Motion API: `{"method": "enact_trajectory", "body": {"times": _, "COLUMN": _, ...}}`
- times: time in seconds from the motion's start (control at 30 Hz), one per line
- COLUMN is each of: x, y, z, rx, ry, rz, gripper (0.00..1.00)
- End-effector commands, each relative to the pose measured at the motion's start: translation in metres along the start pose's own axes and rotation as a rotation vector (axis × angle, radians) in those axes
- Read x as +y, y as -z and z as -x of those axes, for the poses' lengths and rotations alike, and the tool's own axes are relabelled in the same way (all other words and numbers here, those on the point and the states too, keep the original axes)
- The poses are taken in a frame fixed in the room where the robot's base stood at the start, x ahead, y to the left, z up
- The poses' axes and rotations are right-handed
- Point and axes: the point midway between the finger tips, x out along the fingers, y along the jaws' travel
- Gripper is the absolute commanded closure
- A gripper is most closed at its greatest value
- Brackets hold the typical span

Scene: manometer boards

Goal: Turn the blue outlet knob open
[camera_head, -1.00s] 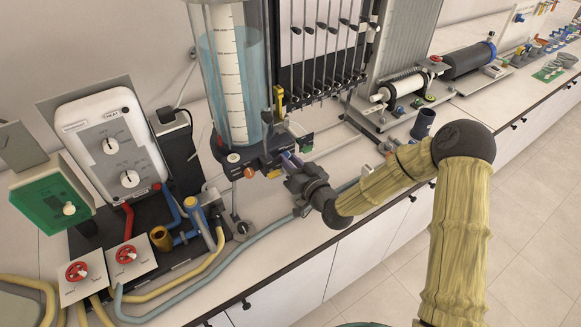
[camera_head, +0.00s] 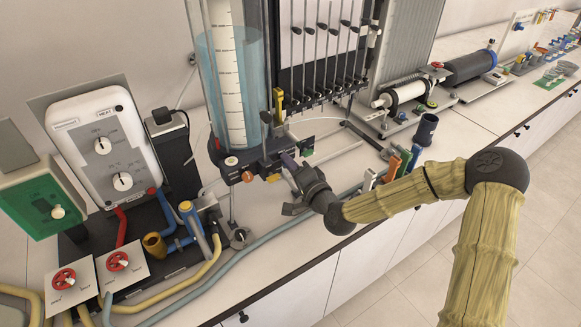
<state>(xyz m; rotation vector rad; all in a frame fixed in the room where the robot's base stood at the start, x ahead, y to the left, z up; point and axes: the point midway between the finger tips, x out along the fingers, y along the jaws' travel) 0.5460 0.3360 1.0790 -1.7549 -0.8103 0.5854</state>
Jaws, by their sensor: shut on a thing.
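The tall clear cylinder (camera_head: 235,90) holds blue water and a white scale. It stands on a dark base block (camera_head: 240,168) with a red-orange knob (camera_head: 247,177) and a yellow fitting at its front. At the block's right front, a small blue-violet piece (camera_head: 287,160), seemingly the outlet knob, shows at the tip of my gripper (camera_head: 292,167). My gripper reaches it from the lower right and is shut on it. The jaws cover most of the knob, so its turn angle cannot be read.
A white heater unit (camera_head: 107,145) and two red-knob valves (camera_head: 117,261) stand left. Hoses run along the bench front. Several coloured handles (camera_head: 393,165) and a dark blue cup (camera_head: 426,128) stand right of my gripper. A manometer board (camera_head: 320,60) rises behind.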

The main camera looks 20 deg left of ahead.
Motion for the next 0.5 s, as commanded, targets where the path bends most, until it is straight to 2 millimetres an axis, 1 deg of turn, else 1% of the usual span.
{"method": "enact_trajectory", "body": {"times": 0.2, "x": 0.0014, "y": 0.0007, "z": 0.0003, "rx": 0.002, "ry": -0.003, "rz": -0.062, "gripper": 0.98}}
{"method": "enact_trajectory", "body": {"times": 0.5, "x": 0.0012, "y": 0.0006, "z": 0.0003, "rx": 0.001, "ry": -0.003, "rz": -0.075, "gripper": 0.98}}
